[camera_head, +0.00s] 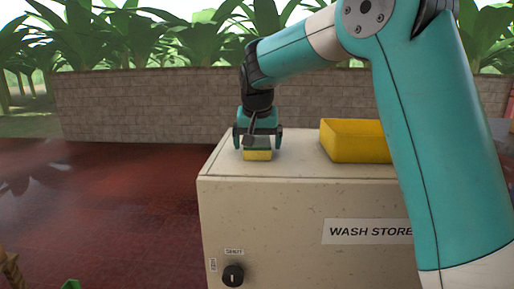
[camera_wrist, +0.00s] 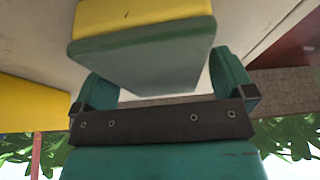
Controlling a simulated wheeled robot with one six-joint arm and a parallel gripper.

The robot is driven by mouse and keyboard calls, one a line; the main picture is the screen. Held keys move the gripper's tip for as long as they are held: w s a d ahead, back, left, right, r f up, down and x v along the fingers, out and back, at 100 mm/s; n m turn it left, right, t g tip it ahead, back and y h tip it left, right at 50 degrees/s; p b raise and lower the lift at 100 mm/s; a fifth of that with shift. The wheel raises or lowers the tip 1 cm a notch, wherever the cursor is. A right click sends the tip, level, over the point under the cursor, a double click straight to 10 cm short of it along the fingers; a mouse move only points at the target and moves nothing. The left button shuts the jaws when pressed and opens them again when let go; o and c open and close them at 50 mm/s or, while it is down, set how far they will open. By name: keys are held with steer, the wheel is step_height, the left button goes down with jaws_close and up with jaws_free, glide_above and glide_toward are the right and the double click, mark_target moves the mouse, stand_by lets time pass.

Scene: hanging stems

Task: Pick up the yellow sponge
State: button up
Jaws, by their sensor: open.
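The yellow sponge (camera_head: 257,155) with a green layer on top sits on the top of the pale "WASH STORE" cabinet (camera_head: 290,200), near its left end. My gripper (camera_head: 258,143) points down directly over it, one finger at each side. In the wrist view the sponge (camera_wrist: 142,14) shows its yellow part and green face close in front of my open gripper (camera_wrist: 162,78). The fingers straddle the green part with a visible gap at the right finger. Whether the left finger touches it I cannot tell.
A yellow bin (camera_head: 354,142) stands on the cabinet to the right of the sponge. A dark knob (camera_head: 233,275) is on the cabinet front. A block wall (camera_head: 150,105) stands behind, with plants beyond. Red floor (camera_head: 100,200) is open at left.

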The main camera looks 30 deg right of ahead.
mark_target(257, 139)
steer(key=shift+f, duration=0.15)
steer(key=shift+c, duration=0.2)
steer(key=c, duration=0.9)
step_height(257, 139, up, 20)
steer(key=p, duration=0.6)
steer(key=shift+r+p, duration=0.25)
steer(key=shift+p, duration=0.15)
